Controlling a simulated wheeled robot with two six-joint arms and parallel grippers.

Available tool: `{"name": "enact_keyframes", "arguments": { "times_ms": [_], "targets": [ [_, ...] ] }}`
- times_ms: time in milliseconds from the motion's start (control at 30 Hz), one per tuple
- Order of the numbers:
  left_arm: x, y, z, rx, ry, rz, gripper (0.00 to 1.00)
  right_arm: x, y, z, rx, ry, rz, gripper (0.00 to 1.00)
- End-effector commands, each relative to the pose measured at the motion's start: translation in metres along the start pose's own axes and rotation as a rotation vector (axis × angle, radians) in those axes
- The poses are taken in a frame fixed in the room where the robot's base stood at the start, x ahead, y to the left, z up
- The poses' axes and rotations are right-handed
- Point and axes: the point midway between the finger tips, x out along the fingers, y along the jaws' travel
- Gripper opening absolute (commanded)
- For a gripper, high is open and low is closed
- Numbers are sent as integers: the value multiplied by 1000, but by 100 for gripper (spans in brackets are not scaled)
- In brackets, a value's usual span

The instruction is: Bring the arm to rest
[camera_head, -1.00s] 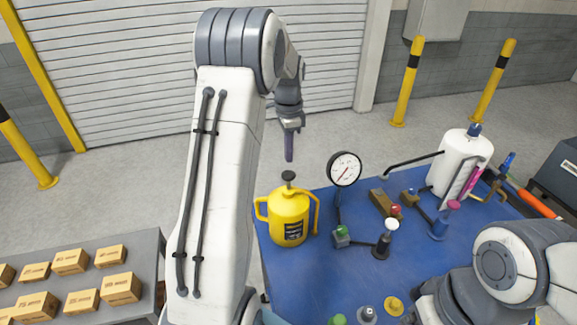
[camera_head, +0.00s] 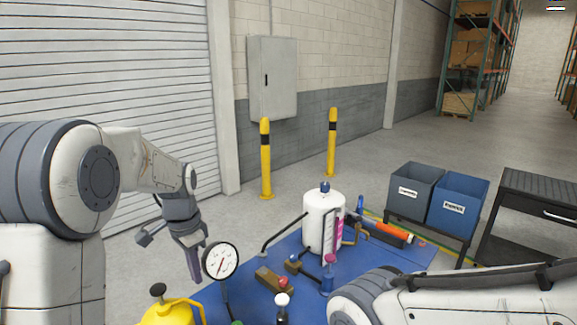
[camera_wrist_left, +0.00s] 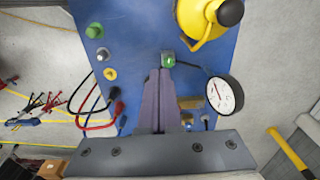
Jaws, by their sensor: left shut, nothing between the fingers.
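My left arm comes in from the left in the head view, and its gripper (camera_head: 194,264) hangs pointing down just left of the round dial gauge (camera_head: 220,261). The left gripper is shut and empty; in the left wrist view its fingers (camera_wrist_left: 159,80) lie together above the blue mat. The yellow pump canister (camera_head: 168,312) is below and left of the gripper, cut off by the frame edge. My right arm shows at the lower right of the head view, but its gripper is out of frame.
The blue mat (camera_head: 395,257) holds a white cylinder (camera_head: 318,222), a wooden block (camera_head: 268,278) and several small knobs. Grey (camera_head: 412,187) and blue (camera_head: 458,208) bins stand at the right. Two yellow posts (camera_head: 265,160) stand behind. Floor is open beyond the bins.

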Motion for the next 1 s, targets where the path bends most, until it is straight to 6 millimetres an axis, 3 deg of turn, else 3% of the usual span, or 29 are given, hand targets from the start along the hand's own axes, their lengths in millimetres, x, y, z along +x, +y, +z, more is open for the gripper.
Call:
{"name": "enact_keyframes", "arguments": {
  "times_ms": [33, 133, 200, 300, 400, 500, 600, 833, 867, 933, 1000],
  "targets": [
    [16, 42, -9, 14, 8, 1, 0, 23, 2, 1, 1, 0, 0, 82],
    [31, 118, -12, 0, 21, 10, 0, 45, 3, 3, 2, -1, 0, 82],
    [45, 169, -2, -10, 28, 20, 0, 61, 4, 4, 3, -1, 0, 82],
    [67, 231, 23, -25, 34, 35, 0, 81, 6, 4, 4, -1, 0, 82],
    [87, 273, 52, -41, 38, 49, 0, 96, 7, 5, 5, 0, 0, 82],
    [102, 297, 75, -57, 36, 60, 0, 104, 8, 6, 6, 0, 0, 82],
    [109, 308, 88, -68, 35, 65, 0, 107, 8, 6, 6, 0, 0, 82],
    [109, 311, 92, -76, 32, 67, 0, 106, 8, 6, 6, 0, 0, 82],
    [109, 310, 92, -76, 32, 67, 0, 106, 8, 6, 6, 0, 0, 75],
    [109, 310, 92, -76, 32, 67, 0, 106, 8, 6, 6, 0, 0, 50],
    [109, 310, 92, -76, 32, 67, 0, 106, 8, 6, 6, 0, 0, 50]
  ]
}}
